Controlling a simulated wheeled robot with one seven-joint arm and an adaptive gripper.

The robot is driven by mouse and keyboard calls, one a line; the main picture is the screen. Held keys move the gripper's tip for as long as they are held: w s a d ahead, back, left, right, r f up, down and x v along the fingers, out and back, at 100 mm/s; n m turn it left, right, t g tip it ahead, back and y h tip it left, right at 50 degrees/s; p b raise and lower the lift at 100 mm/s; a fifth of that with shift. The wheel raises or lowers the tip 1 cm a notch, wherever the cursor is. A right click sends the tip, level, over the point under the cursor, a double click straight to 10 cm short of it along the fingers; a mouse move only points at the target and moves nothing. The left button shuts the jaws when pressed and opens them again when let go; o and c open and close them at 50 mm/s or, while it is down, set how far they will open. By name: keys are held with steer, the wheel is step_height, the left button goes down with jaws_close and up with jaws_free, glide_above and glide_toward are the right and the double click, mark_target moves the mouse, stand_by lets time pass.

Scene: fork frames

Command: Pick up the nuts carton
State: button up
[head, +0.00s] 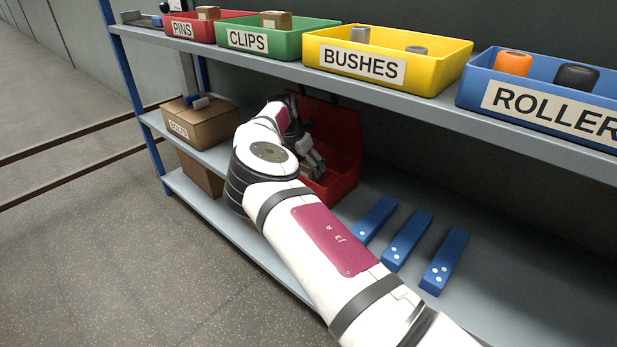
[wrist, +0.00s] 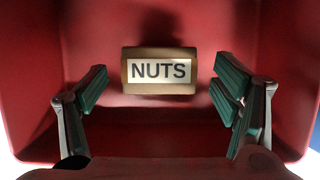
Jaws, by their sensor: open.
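The nuts carton (wrist: 158,87) is a small brown box with a white NUTS label, facing me in the wrist view. It sits inside a red bin (wrist: 30,80), near its middle. My gripper (wrist: 160,90) is open, with one green-padded finger on each side of the carton and a gap to both. The fingers look apart from the carton; how far they are from it in depth I cannot tell. In the head view my gripper (head: 312,160) reaches into the red bin (head: 345,182) on the middle shelf, and the carton is mostly hidden there.
A shelf above holds red PINS, green CLIPS (head: 262,45), yellow BUSHES (head: 385,85) and blue ROLLER bins. A cardboard box (head: 195,130) stands left of the red bin. Several blue blocks (head: 407,240) lie to its right. The bin walls surround my gripper closely.

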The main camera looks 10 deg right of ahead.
steer(key=x, duration=0.2)
steer(key=shift+w+f+b, duration=0.1)
steer(key=shift+f+b, duration=0.2)
steer(key=shift+r, duration=0.1)
steer(key=shift+c, duration=0.3)
steer(key=c, duration=1.3)
steer(key=shift+r, duration=0.1)
